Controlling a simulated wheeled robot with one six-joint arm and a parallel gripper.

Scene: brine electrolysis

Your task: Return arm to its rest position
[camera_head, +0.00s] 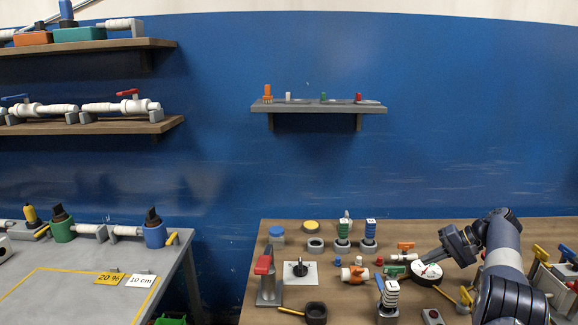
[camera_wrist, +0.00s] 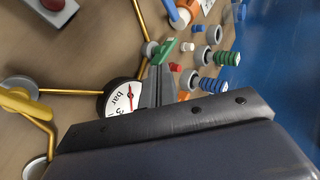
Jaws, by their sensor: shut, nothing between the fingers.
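My gripper (camera_head: 418,261) is at the right side of the wooden workbench (camera_head: 228,316), low over its middle, with its arm coming in from the right. In the wrist view its two fingers (camera_wrist: 159,74) are together and hold nothing. A round white gauge marked "bar" (camera_wrist: 122,101) lies right beside the fingers. In the head view the gauge (camera_head: 427,273) is just under the fingertips. I cannot tell whether the fingers touch it. A green-handled valve (camera_wrist: 165,49) is just beyond the fingertips.
Yellow-handled parts (camera_head: 540,252) are right of my arm. A small shelf (camera_head: 320,107) hangs on the blue wall. The air above the bench is clear.

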